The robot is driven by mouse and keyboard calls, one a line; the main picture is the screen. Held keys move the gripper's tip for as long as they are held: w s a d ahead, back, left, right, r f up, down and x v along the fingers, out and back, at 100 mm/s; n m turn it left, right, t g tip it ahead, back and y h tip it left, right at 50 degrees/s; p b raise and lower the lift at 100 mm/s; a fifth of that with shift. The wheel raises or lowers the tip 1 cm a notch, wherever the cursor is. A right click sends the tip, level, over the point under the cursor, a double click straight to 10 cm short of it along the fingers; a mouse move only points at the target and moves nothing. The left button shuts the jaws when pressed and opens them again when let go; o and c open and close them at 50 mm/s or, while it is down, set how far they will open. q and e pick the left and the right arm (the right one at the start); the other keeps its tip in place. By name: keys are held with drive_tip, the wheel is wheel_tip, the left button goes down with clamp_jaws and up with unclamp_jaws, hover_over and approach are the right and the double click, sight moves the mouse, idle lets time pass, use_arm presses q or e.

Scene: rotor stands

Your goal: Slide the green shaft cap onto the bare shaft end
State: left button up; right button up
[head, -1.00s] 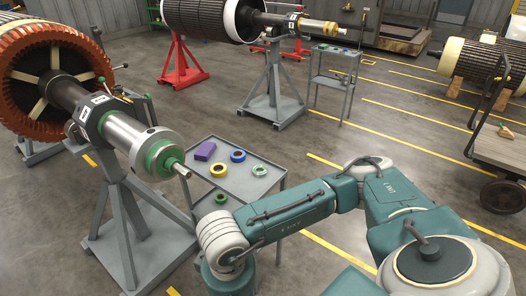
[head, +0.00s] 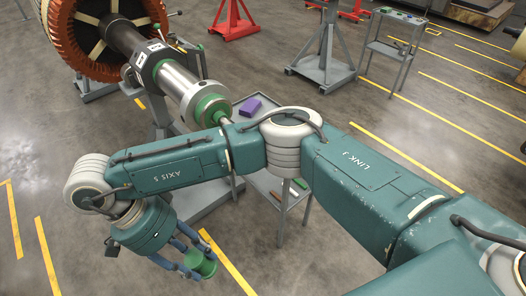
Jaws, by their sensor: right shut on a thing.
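The green shaft cap (head: 203,266) is a small green cylinder, low in the head view. My right gripper (head: 198,258) is shut on it and holds it in the air over the floor. The steel shaft (head: 179,82) comes out of the orange rotor (head: 95,38) and carries a green collar (head: 208,104) near its end. The thin bare shaft end (head: 224,117) sticks out beyond the collar, partly hidden by my right arm. The cap is well apart from it, below. My left gripper is not in view.
A grey cart (head: 238,101) stands by the shaft end with a purple block (head: 251,106) on top; my right arm hides much of it. Small items lie on its lower shelf. A grey stand (head: 324,60) and another cart (head: 391,48) are behind. Floor at lower left is clear.

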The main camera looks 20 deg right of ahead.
sight(188, 263)
drive_tip(key=a+r+m+g, duration=0.1)
drive_tip(key=w+a+r+m+g, duration=0.1)
drive_tip(key=m, duration=0.1)
drive_tip(key=a+r+m+g, duration=0.1)
drive_tip(key=r+m, duration=0.1)
drive_tip(key=shift+w+y+p, duration=0.35)
drive_tip(key=shift+y, duration=0.05)
drive_tip(key=w+a+r+m+g+y+p, duration=0.1)
drive_tip(key=w+r+m+g+y, duration=0.1)
drive_tip(key=r+m+y, duration=0.3)
drive_tip(key=w+a+r+m+g+y, duration=0.1)
drive_tip(key=w+r+m+y, duration=0.15)
drive_tip(key=m, duration=0.55)
drive_tip(key=w+d+r+m+t+y+p, duration=0.3)
drive_tip(key=w+d+m+t+y, duration=0.55)
drive_tip(key=m+t, duration=0.75)
drive_tip(key=w+d+f+m+t+h+p, duration=0.1)
drive_tip(key=w+d+f+m+t+h, duration=0.25)
drive_tip(key=d, duration=0.55)
drive_tip(key=d+f+m+t+h+p, duration=0.1)
drive_tip(key=d+f+m+t+h, duration=0.2)
drive_tip(key=d+f+m+t, duration=0.5)
drive_tip(key=w, duration=0.1)
drive_tip(key=w+r+n+g, duration=0.1)
drive_tip(key=w+r+g, duration=0.1)
drive_tip(key=w, duration=0.1)
drive_tip(key=shift+d+r+n, duration=0.1)
drive_tip(key=shift+r+n, duration=0.15)
